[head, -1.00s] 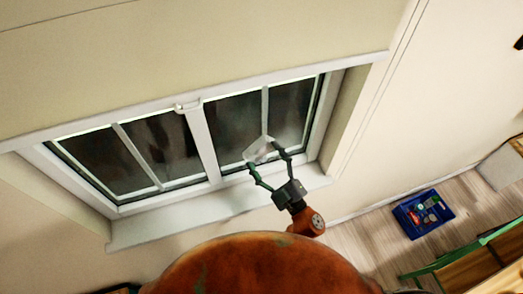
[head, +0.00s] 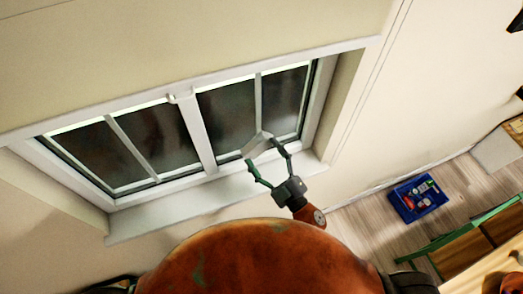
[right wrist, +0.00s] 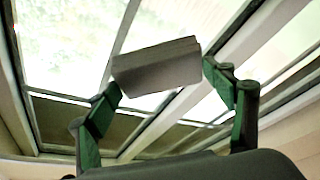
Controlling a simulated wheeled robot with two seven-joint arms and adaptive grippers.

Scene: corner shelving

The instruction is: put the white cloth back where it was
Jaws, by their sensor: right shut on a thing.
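The white cloth (head: 257,144) looks like a small folded, flat block in the head view. My right gripper (head: 265,155) is shut on it and holds it up in front of the window. In the right wrist view the cloth (right wrist: 157,66) spans between the two green fingertips (right wrist: 160,75), slightly tilted, and looks grey against the bright panes. In the head view the white window sill (head: 160,217) runs below the panes, to the left of my right gripper. I cannot tell the gap between the cloth and the glass. My left gripper is not in view.
A blue crate (head: 407,208) with several small items stands on the wooden floor at right. A green-edged wooden shelf (head: 470,245) is at the lower right. Bare wall lies between window and crate.

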